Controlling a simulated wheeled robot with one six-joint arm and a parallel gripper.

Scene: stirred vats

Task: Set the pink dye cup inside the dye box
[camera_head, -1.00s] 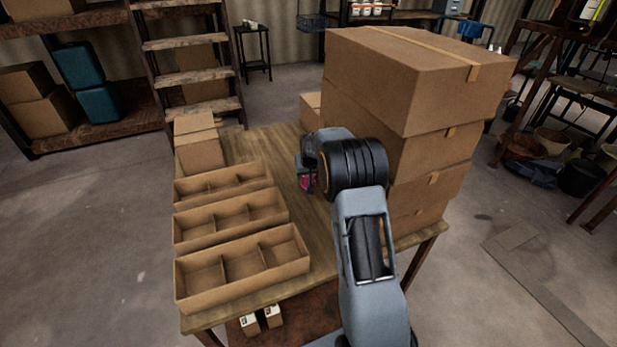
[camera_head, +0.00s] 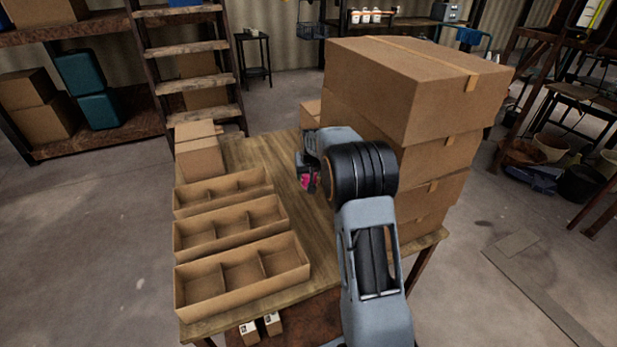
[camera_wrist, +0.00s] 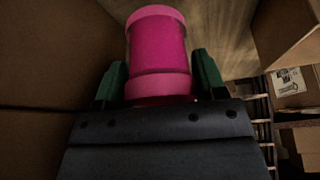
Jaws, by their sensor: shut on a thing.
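The pink dye cup (camera_wrist: 158,55) is held between the two green fingertips of my gripper (camera_wrist: 155,85) in the wrist view. In the head view only a small pink part of the cup (camera_head: 309,182) shows beside my gripper (camera_head: 306,175), above the middle of the wooden table. My arm hides much of the gripper there. Three open cardboard boxes with compartments stand on the left of the table: a near one (camera_head: 243,292), a middle one (camera_head: 230,242) and a far one (camera_head: 221,204). Their visible compartments look empty. I cannot tell which is the dye box.
A tall stack of closed cartons (camera_head: 400,95) stands on the right of the table, close to my arm. Smaller closed cartons (camera_head: 199,158) stand at the far left corner. Bare tabletop (camera_head: 270,160) lies between the open boxes and the stack.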

